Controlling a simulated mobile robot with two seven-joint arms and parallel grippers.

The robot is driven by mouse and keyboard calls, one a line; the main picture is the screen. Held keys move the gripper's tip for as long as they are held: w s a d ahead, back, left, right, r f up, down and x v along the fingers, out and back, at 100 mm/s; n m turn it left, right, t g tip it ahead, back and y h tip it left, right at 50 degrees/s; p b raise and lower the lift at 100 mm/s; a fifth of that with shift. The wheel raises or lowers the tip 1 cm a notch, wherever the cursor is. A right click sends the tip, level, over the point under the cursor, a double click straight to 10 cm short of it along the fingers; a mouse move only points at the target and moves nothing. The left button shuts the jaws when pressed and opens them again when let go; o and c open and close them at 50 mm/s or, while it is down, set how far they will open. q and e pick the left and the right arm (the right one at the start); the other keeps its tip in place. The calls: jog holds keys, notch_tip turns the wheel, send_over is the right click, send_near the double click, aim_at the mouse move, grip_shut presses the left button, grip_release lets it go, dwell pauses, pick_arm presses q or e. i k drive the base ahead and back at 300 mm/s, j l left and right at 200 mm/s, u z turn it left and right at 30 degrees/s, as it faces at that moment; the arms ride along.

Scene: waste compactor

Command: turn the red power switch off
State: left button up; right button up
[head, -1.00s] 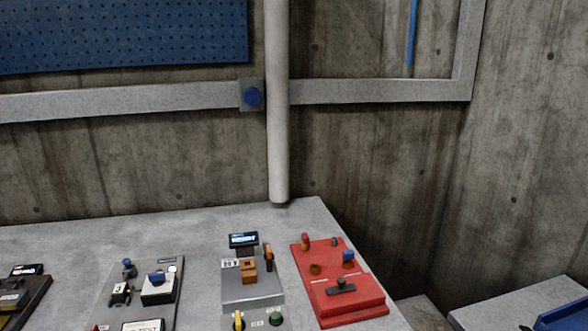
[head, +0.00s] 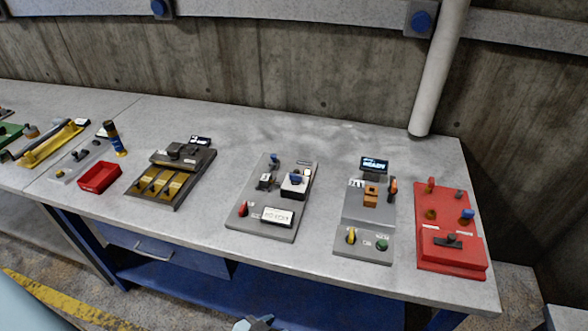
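A small red knob (head: 243,208) stands at the front left corner of a grey panel (head: 262,232) in the middle of the bench. To the right, a red control box (head: 447,258) carries a black handle, small red and blue knobs and a brown one. I cannot tell from labels which red part is the power switch. Neither gripper can be made out in the head view. A small grey-blue part shows at the bottom edge, too cut off to identify.
The grey bench (head: 330,137) runs along the concrete wall. A grey console (head: 364,238) with a lit display, yellow knob and green button stands between the panel and red box. Further left are a brass-coloured device (head: 160,186) and a red tray (head: 99,177). A white pipe (head: 440,70) comes down behind.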

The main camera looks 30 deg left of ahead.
aim_at(244, 211)
jog(key=u, duration=1.3)
